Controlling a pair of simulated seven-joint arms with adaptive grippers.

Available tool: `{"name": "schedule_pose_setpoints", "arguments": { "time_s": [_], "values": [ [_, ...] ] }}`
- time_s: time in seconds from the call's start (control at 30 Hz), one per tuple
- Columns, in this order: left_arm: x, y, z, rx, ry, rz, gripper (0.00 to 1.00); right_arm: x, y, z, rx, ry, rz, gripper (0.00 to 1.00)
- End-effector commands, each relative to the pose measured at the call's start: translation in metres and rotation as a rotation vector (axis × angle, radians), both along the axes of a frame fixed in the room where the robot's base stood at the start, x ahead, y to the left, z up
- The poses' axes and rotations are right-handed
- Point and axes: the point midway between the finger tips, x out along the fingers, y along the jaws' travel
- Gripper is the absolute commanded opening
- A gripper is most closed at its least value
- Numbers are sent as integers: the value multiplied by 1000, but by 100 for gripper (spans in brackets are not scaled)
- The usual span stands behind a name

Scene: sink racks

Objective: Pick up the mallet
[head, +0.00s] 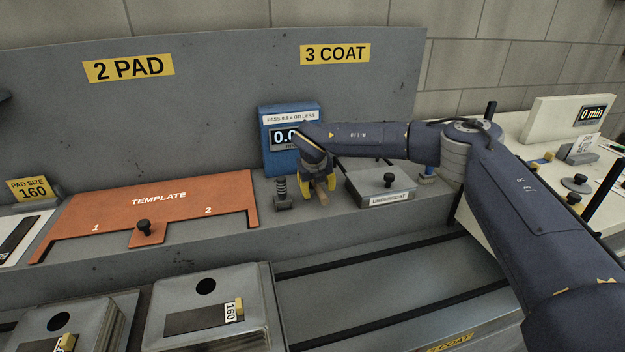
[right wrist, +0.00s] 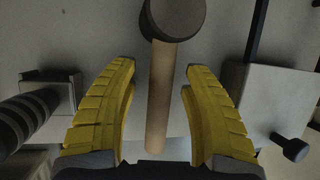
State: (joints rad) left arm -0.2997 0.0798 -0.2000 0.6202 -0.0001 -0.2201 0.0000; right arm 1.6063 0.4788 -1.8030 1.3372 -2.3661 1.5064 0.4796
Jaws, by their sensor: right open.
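The mallet shows in the right wrist view with a dark round head (right wrist: 172,18) at the top and a light wooden handle (right wrist: 160,95) running down between my fingers. In the head view only a bit of the handle (head: 322,195) shows below my right gripper; the mallet's head is hidden there by the gripper and arm. My right gripper (head: 318,188) is open, its yellow fingers (right wrist: 160,68) on either side of the handle with a gap on both sides. My left gripper is not in view.
A dark spring-like post (head: 282,193) stands just left of the gripper. A grey undercoat box (head: 365,187) with a black knob is to the right. A blue display (head: 270,155) stands behind. An orange template (head: 190,200) lies further left.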

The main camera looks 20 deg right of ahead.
Motion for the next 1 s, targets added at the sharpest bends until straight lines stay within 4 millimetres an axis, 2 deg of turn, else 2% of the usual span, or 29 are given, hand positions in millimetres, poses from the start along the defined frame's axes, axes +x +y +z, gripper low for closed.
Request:
{"name": "schedule_pose_setpoints", "arguments": {
  "time_s": [0.23, 0.67, 1.0],
  "values": [
    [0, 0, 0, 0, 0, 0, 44, 0, 0, 0, 0, 0, 0, 48],
    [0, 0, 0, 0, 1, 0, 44, 0, 0, 0, 0, 0, 0, 0],
    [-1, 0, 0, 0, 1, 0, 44, 0, 0, 0, 0, -2, 0, 0]
  ]
}}
